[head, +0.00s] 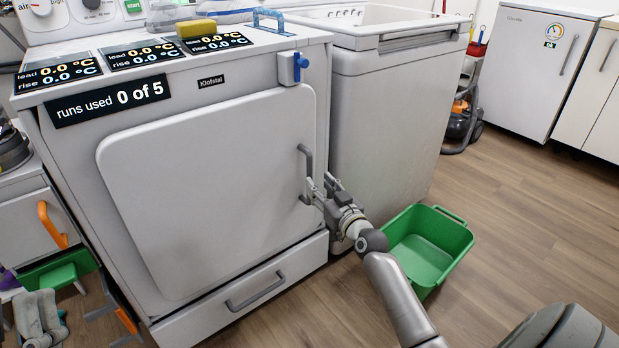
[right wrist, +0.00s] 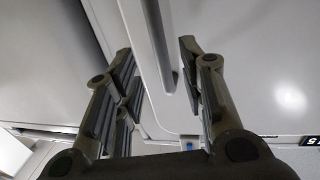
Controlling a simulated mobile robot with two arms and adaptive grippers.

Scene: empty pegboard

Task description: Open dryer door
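The white dryer (head: 240,77) stands at the left in the head view. Its broad door (head: 205,190) sits flush with the front and looks closed. A grey upright handle (head: 306,160) is on the door's right edge. My right gripper (head: 318,191) is at the lower part of this handle. In the right wrist view my right gripper (right wrist: 158,78) is open, with the handle (right wrist: 147,45) between its fingers and a gap visible on each side. I cannot make out my left gripper.
A white chest-like appliance (head: 385,120) stands right of the dryer. A green tub (head: 455,235) is on the floor beside my right arm. A drawer (head: 240,300) lies below the door. A sponge (head: 196,28) lies on top. Open floor (head: 530,220) is at the right.

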